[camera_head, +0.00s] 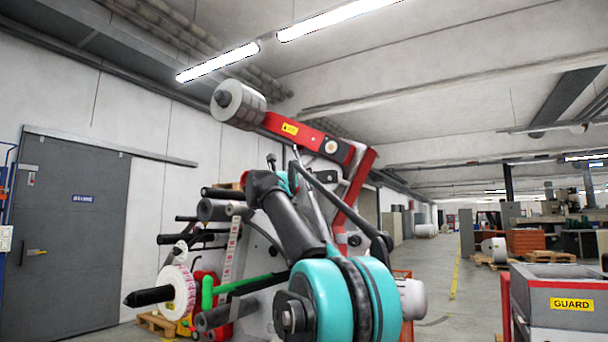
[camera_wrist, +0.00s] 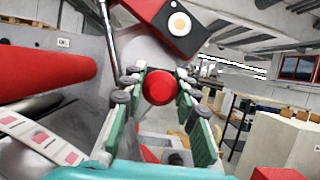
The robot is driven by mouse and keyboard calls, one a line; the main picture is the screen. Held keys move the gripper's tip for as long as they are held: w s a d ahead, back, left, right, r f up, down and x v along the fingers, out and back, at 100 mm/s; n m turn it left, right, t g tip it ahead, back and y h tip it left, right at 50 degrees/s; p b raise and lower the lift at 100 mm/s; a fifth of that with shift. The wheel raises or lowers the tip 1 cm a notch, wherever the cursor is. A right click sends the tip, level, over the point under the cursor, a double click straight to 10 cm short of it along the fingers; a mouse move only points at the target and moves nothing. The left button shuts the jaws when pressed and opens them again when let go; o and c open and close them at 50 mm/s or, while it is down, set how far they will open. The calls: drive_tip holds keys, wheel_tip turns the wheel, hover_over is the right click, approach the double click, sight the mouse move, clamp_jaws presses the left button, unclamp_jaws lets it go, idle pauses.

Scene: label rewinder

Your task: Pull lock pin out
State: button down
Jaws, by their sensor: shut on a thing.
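In the wrist view the lock pin shows as a round red knob (camera_wrist: 159,88) between the two green-padded fingers of my gripper (camera_wrist: 160,80). My gripper is shut on it. The pin's shaft is hidden behind the knob. A second red rounded part (camera_wrist: 150,153) shows lower between the fingers. Just above is the end of the red swing arm (camera_wrist: 165,20) with a pale round disc. In the head view this red swing arm (camera_head: 285,127) slopes up left to a grey roller (camera_head: 238,104). My own arm hides the knob and most of my gripper there.
A thick red bar (camera_wrist: 45,72) lies close at the left in the wrist view, above a printed label strip (camera_wrist: 38,140). In the head view the rewinder's dark rollers (camera_head: 222,210) and a label roll (camera_head: 178,291) are at left. A GUARD box (camera_head: 556,290) stands right.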

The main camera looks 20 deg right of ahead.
drive_tip(key=c, duration=1.2)
unclamp_jaws()
drive_tip(key=shift+s+a, duration=0.1)
drive_tip(key=shift+a, duration=0.1)
drive_tip(key=shift+o, duration=0.2)
drive_tip(key=v, duration=1.2)
